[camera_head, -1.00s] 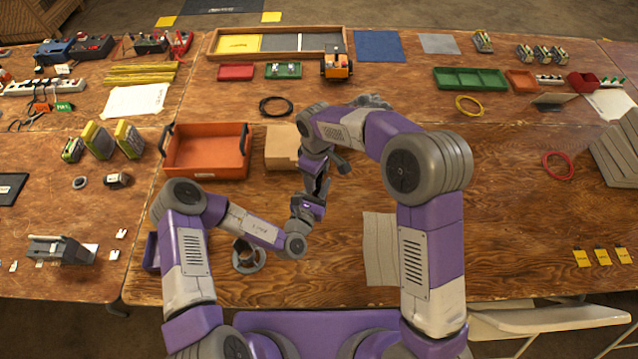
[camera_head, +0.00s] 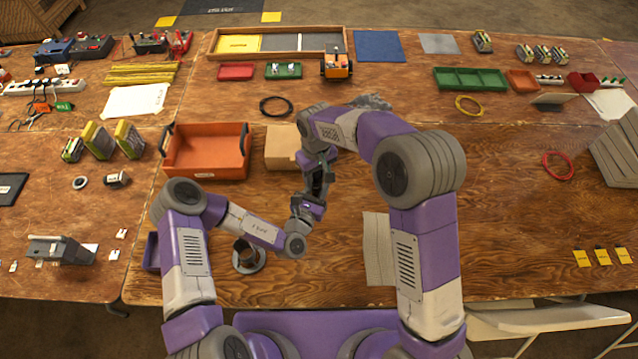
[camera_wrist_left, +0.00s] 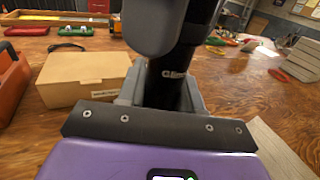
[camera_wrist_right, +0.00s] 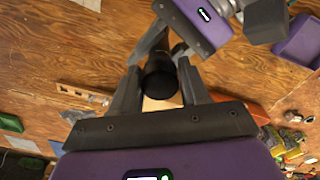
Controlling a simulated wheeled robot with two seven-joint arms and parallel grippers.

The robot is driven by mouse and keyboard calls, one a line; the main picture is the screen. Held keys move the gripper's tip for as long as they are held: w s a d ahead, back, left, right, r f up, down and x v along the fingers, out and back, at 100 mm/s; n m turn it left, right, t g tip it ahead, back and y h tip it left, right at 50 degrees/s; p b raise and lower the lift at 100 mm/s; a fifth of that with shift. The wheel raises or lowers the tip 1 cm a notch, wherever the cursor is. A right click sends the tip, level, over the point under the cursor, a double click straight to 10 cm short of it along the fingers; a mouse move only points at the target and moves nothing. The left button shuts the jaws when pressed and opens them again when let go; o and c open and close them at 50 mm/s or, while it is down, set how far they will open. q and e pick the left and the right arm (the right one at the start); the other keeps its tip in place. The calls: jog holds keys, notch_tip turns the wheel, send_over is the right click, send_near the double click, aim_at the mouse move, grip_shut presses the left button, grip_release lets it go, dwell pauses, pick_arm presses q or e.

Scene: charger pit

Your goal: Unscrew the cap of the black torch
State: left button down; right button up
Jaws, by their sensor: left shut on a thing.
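The black torch (camera_head: 318,182) stands roughly upright between my two grippers above the table. My left gripper (camera_head: 312,203) is shut on its lower part. In the left wrist view the black barrel (camera_wrist_left: 165,90) with white lettering rises from between the fingers. My right gripper (camera_head: 320,157) is above it, pointing down. In the right wrist view its open fingers (camera_wrist_right: 161,88) stand on either side of the torch's dark end (camera_wrist_right: 159,82), with a narrow gap showing. The upper part of the torch is partly hidden by the right gripper in the left wrist view.
A cardboard box (camera_head: 283,148) and an orange tray (camera_head: 207,152) stand just behind and left of the grippers. A grey round holder (camera_head: 248,257) stands near the front edge. A light cloth (camera_head: 378,250) lies to the right. The table's right middle is mostly clear.

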aim_at(317, 173)
jog(key=c, duration=0.6)
jog(key=n, duration=0.3)
jog(key=shift+c, duration=0.3)
jog(key=shift+r, duration=0.1)
jog(key=shift+r, duration=0.2)
jog(key=shift+r, duration=0.75)
jog(key=shift+r, duration=0.2)
jog(key=shift+r, duration=2.4)
